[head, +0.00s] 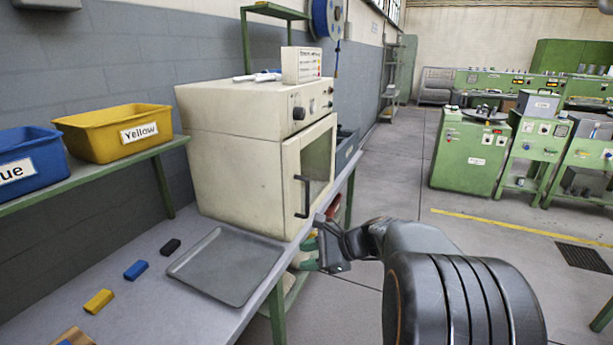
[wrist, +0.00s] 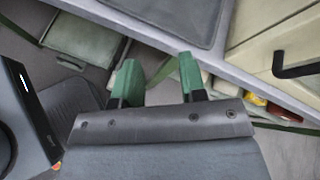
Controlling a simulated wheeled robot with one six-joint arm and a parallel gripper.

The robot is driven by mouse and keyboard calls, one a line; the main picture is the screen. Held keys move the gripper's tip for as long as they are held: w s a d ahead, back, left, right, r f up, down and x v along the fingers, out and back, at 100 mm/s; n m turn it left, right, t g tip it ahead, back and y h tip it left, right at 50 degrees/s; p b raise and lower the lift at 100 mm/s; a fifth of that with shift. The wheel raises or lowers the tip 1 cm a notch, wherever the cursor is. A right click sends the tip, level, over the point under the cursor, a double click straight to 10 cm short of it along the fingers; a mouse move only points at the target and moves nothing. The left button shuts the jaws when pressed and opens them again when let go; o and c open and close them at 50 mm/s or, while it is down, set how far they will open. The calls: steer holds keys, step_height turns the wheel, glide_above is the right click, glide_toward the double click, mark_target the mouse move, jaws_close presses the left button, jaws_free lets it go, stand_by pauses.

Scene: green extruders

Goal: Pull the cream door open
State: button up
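The cream door (head: 309,172) is on the front of a cream oven (head: 235,150) on the grey bench. It looks shut and has a window and a dark upright bar handle (head: 302,197). The handle also shows at the right edge of the wrist view (wrist: 294,71). My gripper (head: 318,242) is just in front of the bench edge, below and a little right of the handle, apart from it. In the wrist view its two green fingertips (wrist: 158,78) stand wide apart with nothing between them.
A grey tray (head: 228,266) lies on the bench left of the oven door. Yellow, blue and black blocks (head: 137,270) lie farther left. Yellow (head: 118,132) and blue (head: 28,165) bins stand on a shelf. The floor right of the bench is open towards green machines (head: 470,150).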

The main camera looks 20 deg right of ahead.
steer(key=w+d+r+m+t+p, duration=0.1)
steer(key=w+d+r+m+t, duration=0.3)
steer(key=d, duration=0.3)
steer(key=w+d+r+m+t+p, duration=0.1)
steer(key=d+r+m+t+p, duration=0.1)
steer(key=d+r+m+t, duration=0.3)
glide_above(308, 213)
steer(key=shift+w+f+m+g, duration=0.3)
steer(key=shift+w+f+g, duration=0.1)
steer(key=shift+f, duration=0.15)
steer(key=shift+c, duration=0.3)
jaws_close()
steer(key=shift+d, duration=0.1)
